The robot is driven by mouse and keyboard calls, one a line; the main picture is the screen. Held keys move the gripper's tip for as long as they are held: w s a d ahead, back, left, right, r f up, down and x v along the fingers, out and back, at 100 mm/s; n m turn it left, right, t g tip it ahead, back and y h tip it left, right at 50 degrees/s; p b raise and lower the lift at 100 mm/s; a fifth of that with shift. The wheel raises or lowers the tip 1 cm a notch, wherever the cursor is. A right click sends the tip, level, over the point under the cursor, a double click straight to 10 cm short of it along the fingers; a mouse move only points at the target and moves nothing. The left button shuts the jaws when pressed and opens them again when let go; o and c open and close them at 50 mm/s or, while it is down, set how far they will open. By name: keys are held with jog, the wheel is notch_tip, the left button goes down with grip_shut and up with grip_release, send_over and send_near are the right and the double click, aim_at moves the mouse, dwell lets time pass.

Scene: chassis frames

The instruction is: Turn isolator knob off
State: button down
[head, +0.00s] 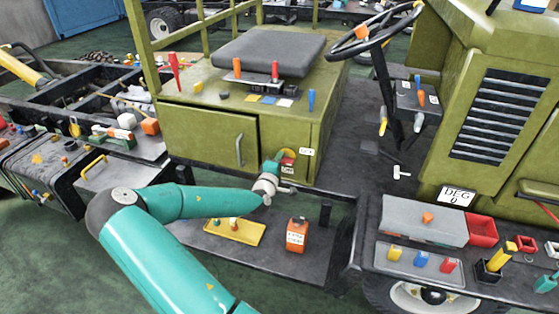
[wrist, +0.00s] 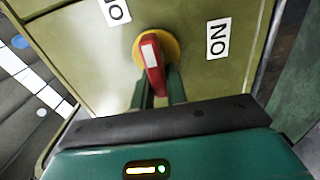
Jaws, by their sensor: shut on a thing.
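The isolator knob is a red handle with a white mark on a round yellow base. It shows in the wrist view (wrist: 151,52) and, partly covered, in the head view (head: 288,154), on the side of the green seat box. In the wrist view the handle runs nearly straight down the picture. An "ON" label (wrist: 218,38) is right of it; another label (wrist: 116,11), cut off by the frame edge, is upper left. My gripper (wrist: 159,92) is shut on the handle's lower end, one finger each side. It also shows at the knob in the head view (head: 274,170).
A yellow tray (head: 250,236) and an orange labelled box (head: 297,236) stand on the dark step below. The seat (head: 255,53), levers and steering wheel (head: 375,32) are above. Open floor is at lower left.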

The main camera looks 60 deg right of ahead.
dwell(0.4)
jog(key=c, duration=1.4)
grip_release()
jog(key=shift+a, duration=0.1)
jog(key=s+a, duration=0.2)
jog(key=a, duration=1.1)
jog(key=shift+a, duration=0.25)
jog(key=shift+s, duration=0.1)
